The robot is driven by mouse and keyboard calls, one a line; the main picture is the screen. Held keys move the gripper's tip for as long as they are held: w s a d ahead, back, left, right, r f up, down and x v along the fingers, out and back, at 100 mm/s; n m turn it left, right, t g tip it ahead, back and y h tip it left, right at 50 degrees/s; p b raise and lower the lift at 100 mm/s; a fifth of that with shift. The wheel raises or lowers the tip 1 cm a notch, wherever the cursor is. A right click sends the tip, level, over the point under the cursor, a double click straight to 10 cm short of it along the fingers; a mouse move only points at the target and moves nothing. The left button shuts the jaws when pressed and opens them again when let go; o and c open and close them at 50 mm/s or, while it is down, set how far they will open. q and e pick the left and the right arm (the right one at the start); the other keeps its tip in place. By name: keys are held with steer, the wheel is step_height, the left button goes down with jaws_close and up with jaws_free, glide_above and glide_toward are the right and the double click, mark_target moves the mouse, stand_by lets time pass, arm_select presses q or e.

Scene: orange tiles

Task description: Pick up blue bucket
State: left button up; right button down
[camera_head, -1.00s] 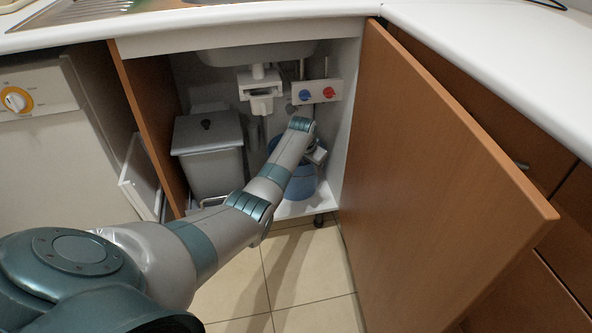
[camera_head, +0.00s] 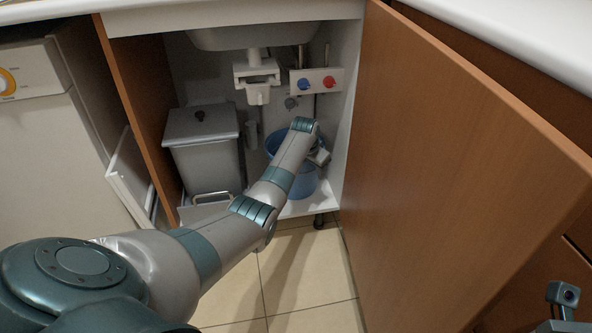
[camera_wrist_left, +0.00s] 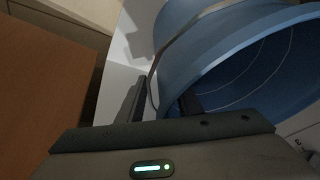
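The blue bucket (camera_head: 304,182) stands on the cabinet floor under the sink, partly hidden behind my left arm. In the left wrist view the bucket (camera_wrist_left: 215,45) fills the upper right, with its rim and dark inside showing. A thin handle wire runs along its outer side. My left gripper (camera_head: 319,156) is at the bucket's rim. In the wrist view its fingers (camera_wrist_left: 163,103) are apart, one outside the bucket and one over its opening, with the rim between them. I see no clear grip on the wall. My right gripper's fingers do not show.
A grey lidded bin (camera_head: 203,150) stands left of the bucket. The sink drain (camera_head: 257,80) and a panel with blue and red knobs (camera_head: 316,82) are above. The open brown door (camera_head: 450,170) bounds the right side. Tiled floor (camera_head: 300,270) is clear in front.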

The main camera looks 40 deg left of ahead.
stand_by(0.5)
arm_select(q)
jaws_close()
steer(key=shift+r, duration=0.1)
steer(key=shift+r+p, duration=0.1)
steer(key=shift+p, duration=0.2)
